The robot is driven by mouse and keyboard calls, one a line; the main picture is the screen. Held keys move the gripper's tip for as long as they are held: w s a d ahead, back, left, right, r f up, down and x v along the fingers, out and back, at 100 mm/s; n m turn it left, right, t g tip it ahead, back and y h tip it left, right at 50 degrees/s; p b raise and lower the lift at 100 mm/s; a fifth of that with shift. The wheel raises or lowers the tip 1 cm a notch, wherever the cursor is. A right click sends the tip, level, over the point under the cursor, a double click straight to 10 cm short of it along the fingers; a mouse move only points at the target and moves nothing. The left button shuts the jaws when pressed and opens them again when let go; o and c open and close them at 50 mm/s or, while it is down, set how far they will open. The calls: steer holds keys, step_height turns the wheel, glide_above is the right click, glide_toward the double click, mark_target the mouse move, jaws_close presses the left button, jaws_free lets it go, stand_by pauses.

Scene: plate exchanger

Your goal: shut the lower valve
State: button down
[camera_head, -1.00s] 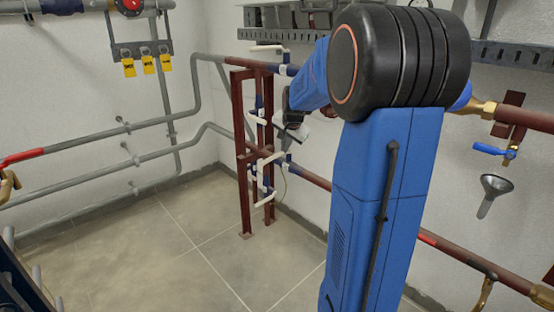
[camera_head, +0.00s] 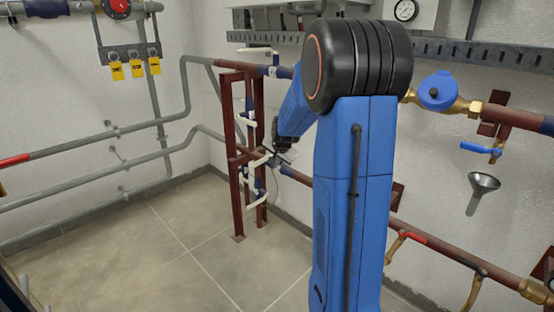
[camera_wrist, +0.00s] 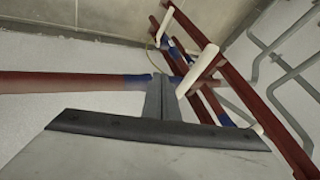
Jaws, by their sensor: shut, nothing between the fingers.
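In the head view, several white lever handles sit on valves at a dark red upright frame (camera_head: 232,150). A white handle (camera_head: 259,160) is at the level of the lower red pipe, and another white handle (camera_head: 257,201) hangs below it. I cannot tell which is the lower valve. My gripper (camera_head: 279,152) is beside the frame, close to the handle at pipe level, small and partly hidden in this view. In the wrist view, my gripper (camera_wrist: 160,98) is shut and empty, with a white handle (camera_wrist: 200,71) just to the right of its fingertips. Contact is unclear.
The lower red pipe (camera_wrist: 75,84) with a blue section runs to the frame along the wall. Higher up are a white handle (camera_head: 254,49) and another white handle (camera_head: 247,120). Grey pipes (camera_head: 85,146) line the left wall. The tiled floor (camera_head: 170,240) is clear.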

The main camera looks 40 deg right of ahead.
mark_target(263, 160)
steer(key=w, duration=0.2)
steer(key=w+a, duration=0.1)
steer(key=w, duration=0.1)
steer(key=shift+f, duration=0.1)
steer(key=shift+w+a, duration=0.25)
steer(key=shift+w, duration=0.2)
steer(key=shift+w+a, duration=0.2)
steer(key=shift+w, duration=0.25)
